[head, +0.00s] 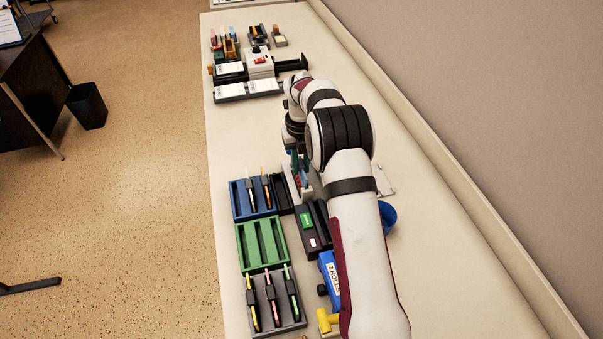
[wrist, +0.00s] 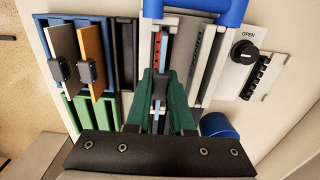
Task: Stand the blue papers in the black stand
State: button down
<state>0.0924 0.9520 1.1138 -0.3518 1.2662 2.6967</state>
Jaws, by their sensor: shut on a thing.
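My gripper (wrist: 157,86) has green fingers and is shut on a thin blue strip (wrist: 158,92), seen edge-on, which appears to be the blue papers; the fingers hide most of it. A red patch shows just beyond the fingertips. In the head view my arm covers much of the gripper (head: 299,168). A narrow black slotted stand (head: 284,199) lies against the right side of the blue rack; in the wrist view the stand (wrist: 126,45) is left of my fingers. I cannot tell how high the papers are held.
The green rack (head: 242,236) is empty. A grey rack (head: 262,318) holds clipped papers. A panel marked OPEN with a black knob (wrist: 244,51) and a blue cup (head: 388,216) are right.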

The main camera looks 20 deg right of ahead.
jog(key=shift+r, duration=3.75)
jog(key=a+f, duration=0.2)
jog(key=a, duration=0.4)
jog(key=shift+s+d+f, duration=0.1)
jog(key=shift+s+f, duration=0.05)
jog(key=shift+f, duration=1.85)
jog(key=shift+s+d+f, duration=0.1)
jog(key=shift+f, duration=1.9)
jog(key=c, duration=0.7)
grip_release()
jog(key=shift+r, duration=0.1)
